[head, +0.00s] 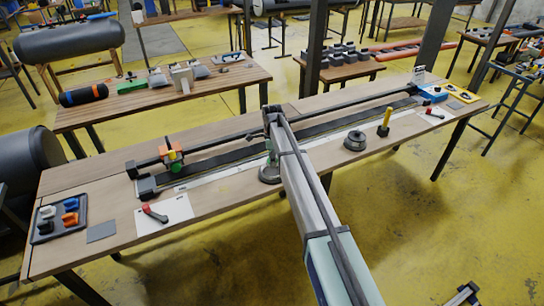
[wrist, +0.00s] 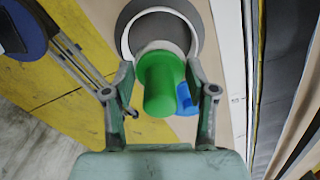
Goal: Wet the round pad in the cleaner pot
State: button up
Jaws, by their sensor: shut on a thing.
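My gripper (wrist: 160,84) is shut on a bright green upright handle (wrist: 160,80), with one finger on each side. In the head view my gripper (head: 271,150) is near the middle of the bench, partly hidden by my arm. A pale round part, seemingly the round pad (wrist: 150,47), shows just beyond the handle. Behind it is a round dark vessel with a white ring (wrist: 124,38), probably the cleaner pot. In the head view a round grey thing (head: 268,178) stands under my gripper. I cannot tell whether the pad touches the pot. A blue thing (wrist: 186,98) is partly hidden behind the handle.
A long dark strip and rail (head: 228,157) run along the bench (head: 110,235). To the right stand a dark round object with a knob (head: 355,140) and a yellow upright cylinder (head: 386,118). A red-handled tool (head: 154,213) lies left. A tray (head: 45,225) sits at the left end.

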aim_at(272, 174)
jog(key=shift+f+b, duration=0.95)
jog(key=shift+f, duration=1.8)
jog(key=shift+f, duration=0.5)
jog(key=shift+r+p, duration=1.1)
jog(key=shift+r, duration=2.45)
